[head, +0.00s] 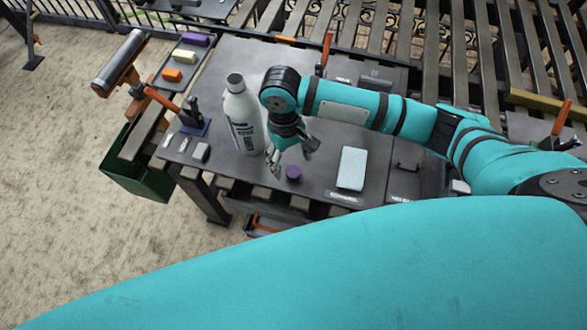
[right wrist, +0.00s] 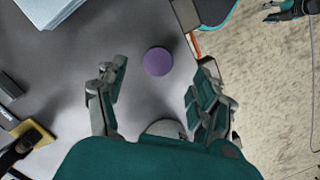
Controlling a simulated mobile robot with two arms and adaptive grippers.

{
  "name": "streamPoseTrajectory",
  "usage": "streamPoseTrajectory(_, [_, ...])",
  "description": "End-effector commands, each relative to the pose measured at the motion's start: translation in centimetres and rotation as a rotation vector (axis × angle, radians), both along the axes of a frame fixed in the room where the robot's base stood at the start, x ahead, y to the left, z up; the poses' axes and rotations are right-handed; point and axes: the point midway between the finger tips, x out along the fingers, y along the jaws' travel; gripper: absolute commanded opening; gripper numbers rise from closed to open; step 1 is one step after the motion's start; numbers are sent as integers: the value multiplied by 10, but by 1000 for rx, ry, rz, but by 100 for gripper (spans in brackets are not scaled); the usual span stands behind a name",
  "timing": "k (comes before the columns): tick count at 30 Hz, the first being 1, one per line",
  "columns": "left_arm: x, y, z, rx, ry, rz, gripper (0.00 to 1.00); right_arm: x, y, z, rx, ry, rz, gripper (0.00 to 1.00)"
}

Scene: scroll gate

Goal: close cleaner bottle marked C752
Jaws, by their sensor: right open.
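A white-grey bottle (head: 242,118) with a dark label stands upright on the dark table; its mouth looks uncovered and its marking is too small to read. A round purple cap (head: 293,172) lies on the table to the right of the bottle's base. My right gripper (head: 292,158) is open and empty, pointing down just above the cap, beside the bottle. In the right wrist view the cap (right wrist: 157,61) shows between and slightly beyond the spread fingertips (right wrist: 158,80). My left gripper (right wrist: 285,12) seems to show at the right wrist view's top right corner, its fingers unclear.
A pale blue block (head: 352,168) lies right of the cap. A tray with coloured blocks (head: 187,62) is at the back left. An orange-handled clamp (head: 160,98) and a blue-based stand (head: 194,122) are left of the bottle. A green bin (head: 130,175) is beyond the left edge.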

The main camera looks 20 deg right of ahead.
Motion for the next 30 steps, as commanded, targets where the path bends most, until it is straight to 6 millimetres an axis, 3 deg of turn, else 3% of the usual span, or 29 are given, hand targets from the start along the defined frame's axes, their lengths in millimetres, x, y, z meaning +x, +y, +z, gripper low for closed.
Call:
streamPoseTrajectory(3, [5, 0, 12, -1, -7, 0, 40, -4, -5, -16, -4, 5, -2, 68])
streamPoseTrajectory(9, [9, -1, 14, -2, -15, 0, 40, -7, -5, -39, -2, 2, 1, 68])
streamPoseTrajectory(20, [8, -1, 13, -2, -14, 1, 40, -7, -5, -40, -1, 1, 1, 68])
streamPoseTrajectory(30, [7, 0, 13, 0, -10, 1, 40, -6, -5, -40, -1, 0, 1, 27])
